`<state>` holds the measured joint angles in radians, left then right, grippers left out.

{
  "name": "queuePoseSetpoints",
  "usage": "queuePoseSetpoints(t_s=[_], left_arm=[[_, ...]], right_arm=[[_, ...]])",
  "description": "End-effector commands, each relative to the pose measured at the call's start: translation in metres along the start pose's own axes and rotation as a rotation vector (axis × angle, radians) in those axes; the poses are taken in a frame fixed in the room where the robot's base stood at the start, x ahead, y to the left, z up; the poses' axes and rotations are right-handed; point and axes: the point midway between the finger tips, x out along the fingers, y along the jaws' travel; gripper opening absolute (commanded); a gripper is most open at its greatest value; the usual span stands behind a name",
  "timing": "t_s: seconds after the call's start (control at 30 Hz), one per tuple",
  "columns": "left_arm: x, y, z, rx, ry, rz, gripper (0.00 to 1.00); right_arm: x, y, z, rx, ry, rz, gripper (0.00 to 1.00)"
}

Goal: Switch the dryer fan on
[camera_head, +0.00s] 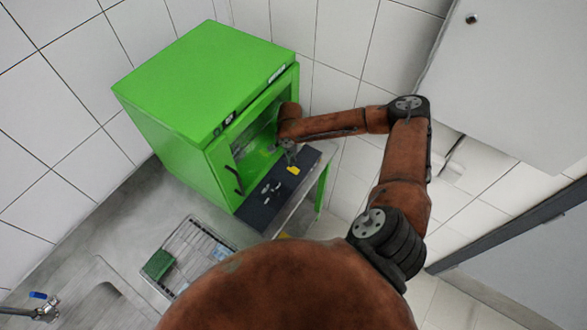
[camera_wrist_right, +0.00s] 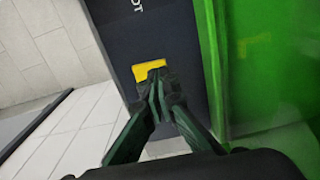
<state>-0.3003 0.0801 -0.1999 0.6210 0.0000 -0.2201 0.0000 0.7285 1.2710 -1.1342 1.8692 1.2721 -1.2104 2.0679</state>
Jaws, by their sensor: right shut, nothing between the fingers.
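The green dryer (camera_head: 205,85) stands against the tiled wall in the head view, with a glass front and a dark handle. Below its front is a dark control panel (camera_head: 262,204) with white markings and a yellow switch (camera_head: 293,169). My right gripper (camera_head: 289,150) is at the right end of this panel, close to the yellow switch. In the right wrist view the shut, empty fingertips (camera_wrist_right: 157,72) are right at the yellow switch (camera_wrist_right: 148,75) and cover part of it. I cannot tell whether they touch it. My left gripper is not in view.
A wire rack (camera_head: 195,252) with a green block (camera_head: 158,264) lies on the grey counter, near a sink and a tap (camera_head: 45,308). A white cabinet (camera_head: 510,75) hangs at the upper right. In the wrist view, the green dryer side (camera_wrist_right: 265,70) is close to the right of the fingers.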

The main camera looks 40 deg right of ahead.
Motion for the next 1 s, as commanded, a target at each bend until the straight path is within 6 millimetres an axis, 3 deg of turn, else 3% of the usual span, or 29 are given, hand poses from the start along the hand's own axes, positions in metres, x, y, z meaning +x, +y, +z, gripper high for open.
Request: queuePoseSetpoints(t_s=[1.0], left_arm=[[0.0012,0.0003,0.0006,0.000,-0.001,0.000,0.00]], right_arm=[[0.0084,0.0001,-0.0004,0.000,0.001,0.000,0.00]])
